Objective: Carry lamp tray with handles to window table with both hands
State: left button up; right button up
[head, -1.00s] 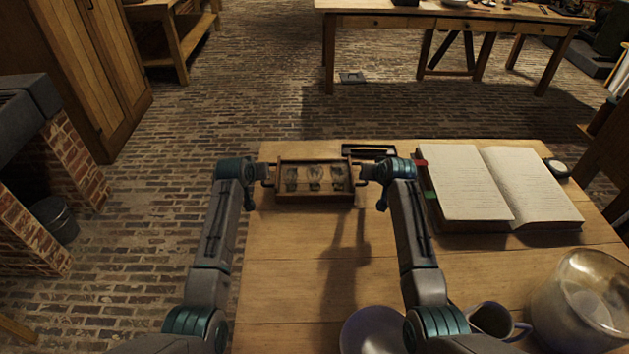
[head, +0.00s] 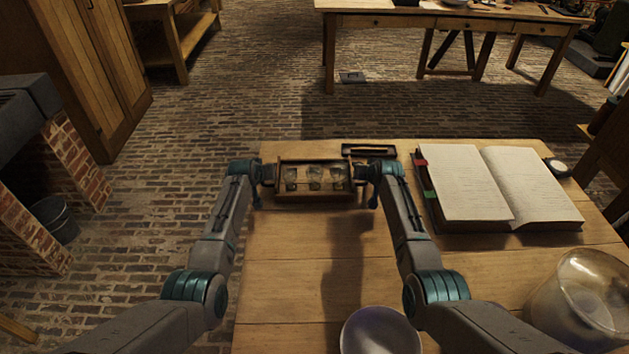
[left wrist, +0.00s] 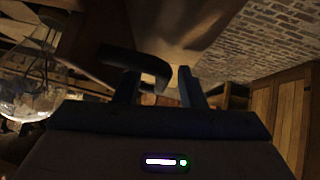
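The lamp tray (head: 315,197), a small wooden tray with handles, holds several small glass pieces. It appears to rest at the far left part of the near table. My left gripper (head: 268,173) is at its left end and my right gripper (head: 358,173) at its right end. In the left wrist view the fingers of my left gripper (left wrist: 160,88) stand apart, with a dark curved handle (left wrist: 140,59) reaching between them. My right fingertips are too small to read. The window table is probably the long wooden table (head: 450,22) at the back; I cannot be sure.
The near table (head: 290,270) also holds an open book (head: 470,185), a black case (head: 369,150), a bowl (head: 380,332) and a glass jar (head: 583,300). A brick hearth (head: 40,215) and bucket (head: 55,218) stand left. Brick floor (head: 220,110) lies open between the tables.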

pick_arm(q)
grip_shut()
pick_arm(e)
grip_shut()
pick_arm(q)
jog(key=shift+r, duration=0.1)
pick_arm(e)
jog(key=shift+r, duration=0.15)
